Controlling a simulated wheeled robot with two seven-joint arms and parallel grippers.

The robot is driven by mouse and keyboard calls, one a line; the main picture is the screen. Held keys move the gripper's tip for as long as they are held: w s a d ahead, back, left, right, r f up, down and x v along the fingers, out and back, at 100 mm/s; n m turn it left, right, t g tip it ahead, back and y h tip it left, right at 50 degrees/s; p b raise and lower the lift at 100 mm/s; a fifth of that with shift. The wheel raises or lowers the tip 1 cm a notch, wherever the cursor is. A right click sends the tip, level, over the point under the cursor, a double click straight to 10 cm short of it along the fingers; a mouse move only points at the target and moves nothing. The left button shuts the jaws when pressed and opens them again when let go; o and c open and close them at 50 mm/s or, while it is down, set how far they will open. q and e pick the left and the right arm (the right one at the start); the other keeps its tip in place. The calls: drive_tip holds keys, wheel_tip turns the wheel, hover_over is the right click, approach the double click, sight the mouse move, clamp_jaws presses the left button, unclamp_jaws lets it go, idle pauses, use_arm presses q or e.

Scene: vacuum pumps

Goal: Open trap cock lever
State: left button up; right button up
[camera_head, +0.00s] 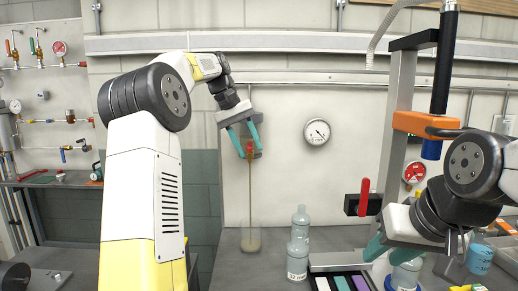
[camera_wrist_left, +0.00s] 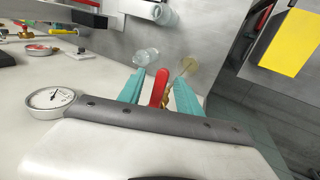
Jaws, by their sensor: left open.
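A red lever (camera_head: 249,148) sits at the top of a thin upright brass-coloured rod (camera_head: 250,195) in the head view. My left gripper (camera_head: 246,143) is open, with its teal fingers around this lever. In the left wrist view the red lever (camera_wrist_left: 158,88) stands between the two teal fingers of my left gripper (camera_wrist_left: 160,92), with brass parts beside it. I cannot tell whether the fingers touch it. My right gripper (camera_head: 390,250) is open at the lower right, near a bottle.
Another red handle (camera_head: 365,196) rises from a black block. Clear bottles (camera_head: 299,240) stand on the grey bench (camera_head: 272,268). A round gauge (camera_head: 317,131) is on the wall panel to the right of my left gripper. An orange clamp (camera_head: 425,123) holds a black and blue cylinder.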

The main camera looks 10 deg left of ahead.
use_arm(q)
drive_tip(key=shift+a+r, duration=0.2)
drive_tip(key=shift+r, duration=0.25)
drive_tip(key=v, duration=0.6)
idle(0.4)
